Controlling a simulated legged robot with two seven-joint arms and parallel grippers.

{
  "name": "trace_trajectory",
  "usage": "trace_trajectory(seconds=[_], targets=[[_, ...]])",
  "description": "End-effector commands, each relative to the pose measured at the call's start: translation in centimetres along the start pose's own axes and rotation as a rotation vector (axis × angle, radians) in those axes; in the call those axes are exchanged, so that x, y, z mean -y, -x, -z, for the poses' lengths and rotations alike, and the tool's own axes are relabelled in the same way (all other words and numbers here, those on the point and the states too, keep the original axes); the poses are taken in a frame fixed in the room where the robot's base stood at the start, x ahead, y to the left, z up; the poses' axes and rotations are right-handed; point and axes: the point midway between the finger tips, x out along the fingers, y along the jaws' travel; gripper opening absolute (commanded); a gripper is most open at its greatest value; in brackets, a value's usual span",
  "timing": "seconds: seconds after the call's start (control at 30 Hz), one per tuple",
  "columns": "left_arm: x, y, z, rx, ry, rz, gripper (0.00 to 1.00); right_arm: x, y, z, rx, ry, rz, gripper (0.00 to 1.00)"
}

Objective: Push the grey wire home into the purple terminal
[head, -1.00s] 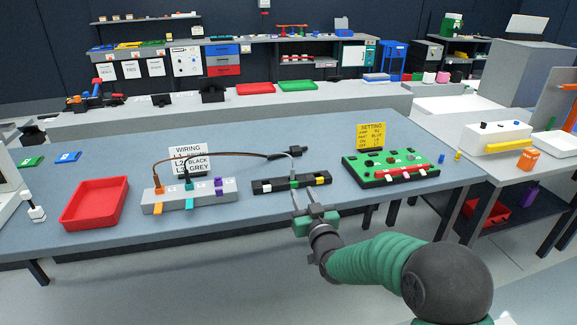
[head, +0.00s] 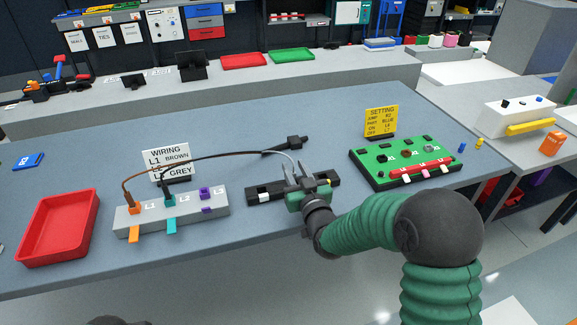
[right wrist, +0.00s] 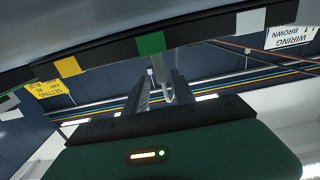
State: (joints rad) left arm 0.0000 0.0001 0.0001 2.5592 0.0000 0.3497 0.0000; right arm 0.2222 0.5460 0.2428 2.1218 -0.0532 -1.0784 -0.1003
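The grey terminal block (head: 190,216) stands on the blue-grey table with orange, teal and purple terminals. The purple terminal (head: 206,192) is at its right end and has no wire in it. The grey wire (head: 285,154) arcs from a black cable end to the black holder bar (head: 258,197), right of the block. My right gripper (head: 297,170) is at this bar, fingers apart around the wire's end. In the right wrist view the grey wire (right wrist: 167,93) shows between the open fingers; contact cannot be told. My left gripper is out of view.
Brown and black wires run to the orange and teal terminals. A wiring sign (head: 168,161) stands behind the block. A red tray (head: 60,228) lies left. A green board (head: 407,158) with switches and a yellow setting sign (head: 381,120) are right of my gripper.

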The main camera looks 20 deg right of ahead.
Motion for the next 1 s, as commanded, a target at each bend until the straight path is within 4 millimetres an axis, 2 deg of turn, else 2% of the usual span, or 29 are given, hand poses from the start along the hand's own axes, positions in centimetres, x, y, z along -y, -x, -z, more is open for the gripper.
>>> trace_trajectory(seconds=[0.23, 0.47, 1.0], targets=[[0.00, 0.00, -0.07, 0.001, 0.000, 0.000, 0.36, 0.19, 0.40, 0.23, -0.004, 0.001, 0.000, 0.30], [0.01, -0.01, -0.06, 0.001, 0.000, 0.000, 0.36, 0.07, 0.12, -0.03, 0.000, 0.000, 0.001, 0.00], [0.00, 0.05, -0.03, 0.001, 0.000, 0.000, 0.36, 0.04, 0.20, 0.07, 0.004, 0.000, 0.000, 0.00]])
